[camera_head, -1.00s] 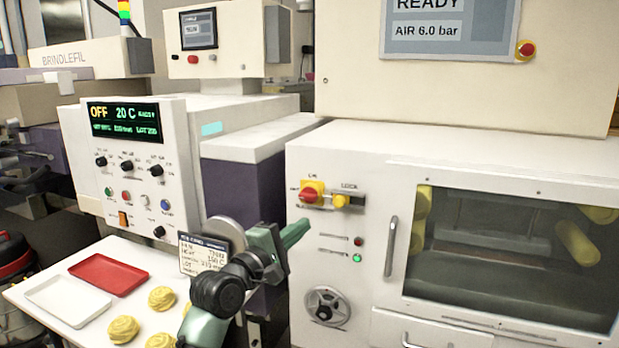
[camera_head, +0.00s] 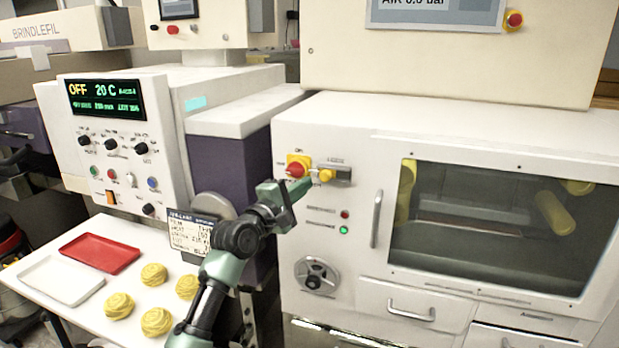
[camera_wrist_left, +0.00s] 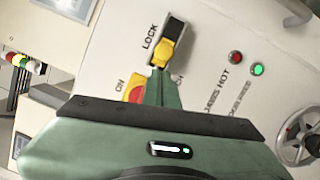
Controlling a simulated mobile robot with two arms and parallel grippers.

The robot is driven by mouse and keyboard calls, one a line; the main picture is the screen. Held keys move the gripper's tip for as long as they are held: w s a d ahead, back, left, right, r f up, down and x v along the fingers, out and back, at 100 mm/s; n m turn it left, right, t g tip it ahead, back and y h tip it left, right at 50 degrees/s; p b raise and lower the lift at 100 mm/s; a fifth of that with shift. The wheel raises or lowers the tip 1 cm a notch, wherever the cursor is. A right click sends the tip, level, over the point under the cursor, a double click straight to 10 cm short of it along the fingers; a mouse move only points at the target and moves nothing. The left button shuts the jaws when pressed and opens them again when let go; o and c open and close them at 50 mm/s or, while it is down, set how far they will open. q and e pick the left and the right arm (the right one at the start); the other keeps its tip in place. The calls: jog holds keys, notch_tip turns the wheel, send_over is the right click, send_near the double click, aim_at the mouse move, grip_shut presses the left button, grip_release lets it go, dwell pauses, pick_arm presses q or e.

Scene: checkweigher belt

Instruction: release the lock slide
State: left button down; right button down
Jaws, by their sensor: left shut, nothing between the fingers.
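The lock slide is a yellow knob (camera_head: 327,176) in a short grey slot on the white machine front, right of a red and yellow rotary switch (camera_head: 297,167). In the left wrist view the yellow lock knob (camera_wrist_left: 166,52) sits at the lower end of its dark slot, beside the word LOCK. My left gripper (camera_head: 305,188) is shut and empty, its tips just below the knob in the head view. In the wrist view its fingertips (camera_wrist_left: 160,74) are right at the knob's lower edge; I cannot tell whether they touch. The gripper partly covers the rotary switch (camera_wrist_left: 134,90) there.
Right of the slide are a vertical door handle (camera_head: 376,218) and a window. Red and green lamps (camera_head: 344,222) and a handwheel (camera_head: 316,275) are below. A tray table (camera_head: 62,311) with red and white trays and yellow coils stands at left.

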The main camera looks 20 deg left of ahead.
aim_at(325, 181)
pick_arm(q)
jog(key=shift+x, duration=1.4)
jog(key=d+p, duration=0.2)
jog(key=shift+d+r+p, duration=0.2)
jog(key=shift+d+p, duration=0.05)
jog(key=shift+p, duration=0.1)
jog(key=shift+d, duration=0.35)
jog(key=shift+s+f, duration=0.1)
jog(key=shift+f, duration=0.05)
jog(key=shift+f, duration=0.2)
